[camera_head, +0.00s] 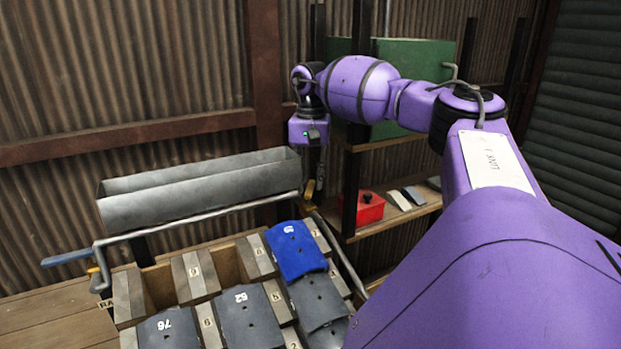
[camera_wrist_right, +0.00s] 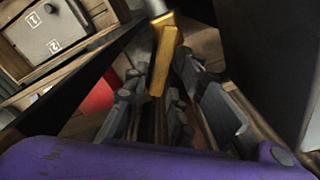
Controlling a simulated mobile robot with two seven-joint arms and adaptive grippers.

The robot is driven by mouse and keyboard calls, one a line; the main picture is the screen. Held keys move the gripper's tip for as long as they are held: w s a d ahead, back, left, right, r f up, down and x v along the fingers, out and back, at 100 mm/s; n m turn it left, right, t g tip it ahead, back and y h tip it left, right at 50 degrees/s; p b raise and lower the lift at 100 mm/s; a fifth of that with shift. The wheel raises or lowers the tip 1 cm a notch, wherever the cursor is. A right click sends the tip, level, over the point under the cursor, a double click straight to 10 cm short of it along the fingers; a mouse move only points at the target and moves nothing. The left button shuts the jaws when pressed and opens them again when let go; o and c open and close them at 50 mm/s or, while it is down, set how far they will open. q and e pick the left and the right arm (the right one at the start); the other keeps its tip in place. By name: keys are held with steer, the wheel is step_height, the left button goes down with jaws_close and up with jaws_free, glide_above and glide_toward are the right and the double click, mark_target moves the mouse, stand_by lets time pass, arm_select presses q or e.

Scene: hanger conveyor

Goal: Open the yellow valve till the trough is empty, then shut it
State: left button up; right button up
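The grey metal trough (camera_head: 200,190) lies along the corrugated wall in the head view. Its inside shows only as a narrow grey strip, so I cannot tell its contents. The yellow valve handle (camera_wrist_right: 165,58) shows in the wrist view, at the far end of my right gripper's fingers. It is also a small yellow patch (camera_head: 310,188) by the trough's right end in the head view. My right gripper (camera_wrist_right: 162,85) points at the handle with its fingers apart, the handle's near end lying between the tips. I cannot tell whether they touch it. My left gripper is out of view.
A rack of numbered slots with grey plates and one blue plate (camera_head: 295,250) stands in front of the trough. A bent pipe with a blue lever (camera_head: 68,258) runs along its near side. A shelf at right holds a red box (camera_head: 369,208) and a green panel (camera_head: 420,60).

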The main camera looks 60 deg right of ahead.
mark_target(311, 185)
steer(key=shift+o, duration=0.2)
step_height(311, 185, up, 12)
stand_by(0.6)
steer(key=shift+s+f, duration=0.1)
stand_by(0.6)
